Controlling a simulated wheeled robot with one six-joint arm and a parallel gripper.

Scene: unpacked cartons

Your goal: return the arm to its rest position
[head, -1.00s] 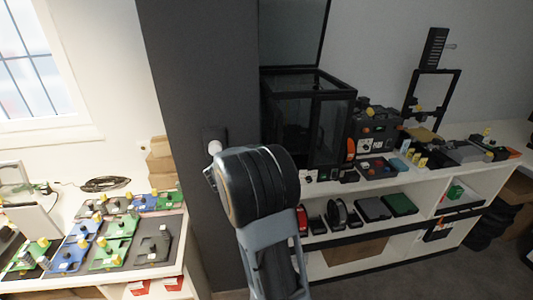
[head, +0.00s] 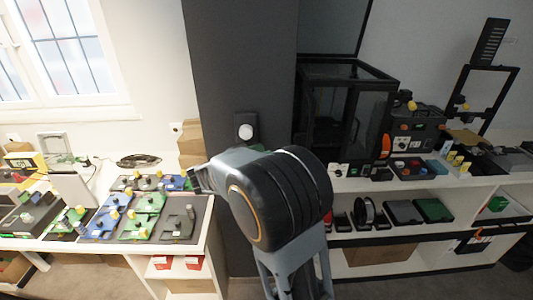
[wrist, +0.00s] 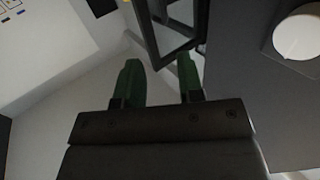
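My arm rises from the bottom middle of the head view, with its large dark grey joint in front of the grey pillar and shelf. In the wrist view my gripper (wrist: 158,85) shows two green fingers standing apart with a gap between them. Nothing is seen between the fingers. A round white knob (wrist: 299,37) on the dark pillar is at the right of the wrist view, apart from the fingers. It also shows in the head view (head: 246,131).
A dark pillar (head: 238,60) stands behind my arm. A black glass-sided case (head: 345,120) stands on the white shelf at right, among several devices. At left a white table (head: 90,245) carries several green and blue boards (head: 145,203). A window (head: 65,50) is behind it.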

